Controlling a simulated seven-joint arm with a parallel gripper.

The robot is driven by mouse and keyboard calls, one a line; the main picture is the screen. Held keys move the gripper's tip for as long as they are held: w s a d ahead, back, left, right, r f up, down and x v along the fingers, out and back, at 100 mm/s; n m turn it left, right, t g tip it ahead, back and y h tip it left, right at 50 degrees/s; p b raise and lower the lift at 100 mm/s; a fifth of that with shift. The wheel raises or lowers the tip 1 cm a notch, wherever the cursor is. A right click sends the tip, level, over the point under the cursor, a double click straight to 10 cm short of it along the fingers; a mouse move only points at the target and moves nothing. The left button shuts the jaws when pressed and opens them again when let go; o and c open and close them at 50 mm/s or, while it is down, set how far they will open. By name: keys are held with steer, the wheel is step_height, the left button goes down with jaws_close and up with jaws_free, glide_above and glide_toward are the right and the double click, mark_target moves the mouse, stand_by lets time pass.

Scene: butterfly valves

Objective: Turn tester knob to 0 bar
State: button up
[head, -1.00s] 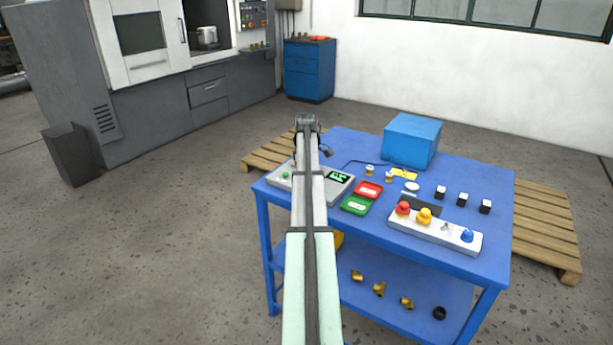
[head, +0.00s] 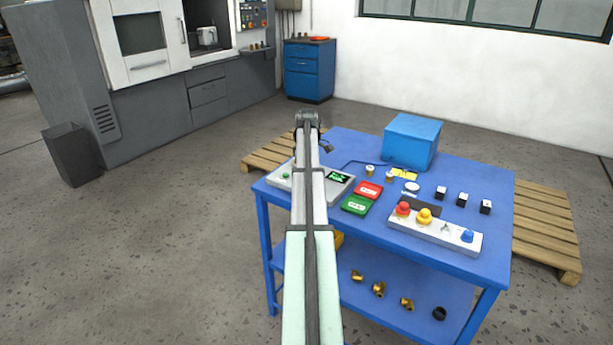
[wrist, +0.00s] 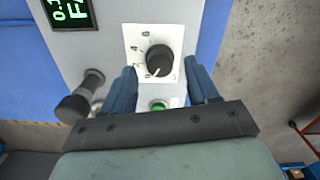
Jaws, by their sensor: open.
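The tester (head: 337,191) is a grey box at the table's left end, partly hidden behind my arm in the head view. Its black round knob (wrist: 158,60) shows in the wrist view on a white scale plate (wrist: 134,33). The knob's white pointer line points toward the picture's lower left. My gripper (wrist: 160,71) is open, with one blue finger on each side of the knob; I cannot tell whether they touch it. The tester's display (wrist: 68,10) shows green characters, cut off at the frame edge. In the head view the knob is hidden.
A green button (wrist: 158,105) and a dark lever-like part (wrist: 80,97) sit on the tester close to my fingers. Red (head: 369,190) and green (head: 356,204) trays, a button box (head: 433,232) and a blue box (head: 411,142) stand farther right on the blue table (head: 335,140).

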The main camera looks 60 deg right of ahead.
step_height(320, 180, up, 12)
stand_by(0.5)
stand_by(0.4)
